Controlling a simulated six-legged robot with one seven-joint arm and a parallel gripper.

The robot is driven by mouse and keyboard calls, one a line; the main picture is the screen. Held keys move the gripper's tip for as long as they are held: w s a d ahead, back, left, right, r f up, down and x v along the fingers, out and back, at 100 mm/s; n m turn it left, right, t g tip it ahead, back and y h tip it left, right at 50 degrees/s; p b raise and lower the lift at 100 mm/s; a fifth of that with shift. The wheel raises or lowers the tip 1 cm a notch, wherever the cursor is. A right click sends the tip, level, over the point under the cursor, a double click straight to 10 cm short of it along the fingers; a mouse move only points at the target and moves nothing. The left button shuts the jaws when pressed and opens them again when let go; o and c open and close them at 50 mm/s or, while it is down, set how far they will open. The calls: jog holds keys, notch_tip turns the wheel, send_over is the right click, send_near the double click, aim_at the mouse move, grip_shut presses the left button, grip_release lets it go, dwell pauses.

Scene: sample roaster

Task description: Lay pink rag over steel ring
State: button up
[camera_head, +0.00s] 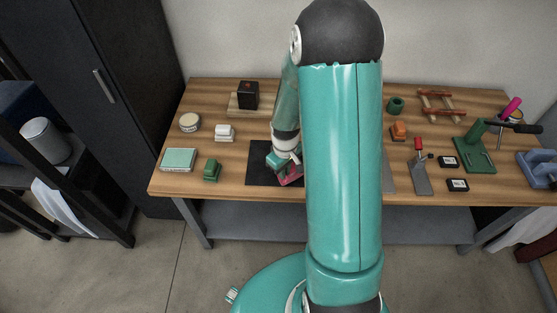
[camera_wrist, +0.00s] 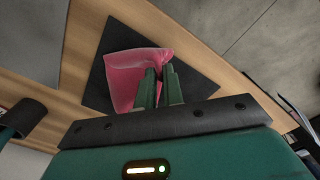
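The pink rag (camera_head: 291,179) is on or just above the black mat (camera_head: 262,165), left of my arm in the head view. In the wrist view the rag (camera_wrist: 133,72) looks bunched and raised over the mat (camera_wrist: 192,68). My gripper (camera_wrist: 160,72) has its two green fingers close together, with the rag's edge between their tips. It also shows small in the head view (camera_head: 287,163). I cannot make out the steel ring in either view; my arm hides part of the table.
A green block (camera_head: 212,169), a pale green box (camera_head: 179,160), a white item (camera_head: 225,132) and a round tin (camera_head: 190,122) stand to the left. A black box (camera_head: 248,95) is behind.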

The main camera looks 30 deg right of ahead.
jog(key=o, duration=0.7)
jog(key=shift+r, duration=0.1)
jog(key=shift+s+a+r+p, duration=0.1)
jog(key=shift+s+r+p, duration=0.15)
jog(key=shift+r, duration=0.35)
jog(key=shift+s+a+r+p, duration=0.1)
jog(key=shift+s+r+p, duration=0.15)
jog(key=shift+r, duration=0.3)
jog(key=s+r, duration=0.1)
jog(key=r, duration=0.1)
jog(key=s+r, duration=0.1)
jog(key=r, duration=0.2)
jog(key=s+r, duration=0.1)
jog(key=r, duration=0.1)
jog(key=shift+a+r, duration=0.25)
jog(key=shift+a, duration=0.15)
jog(key=shift+r, duration=0.1)
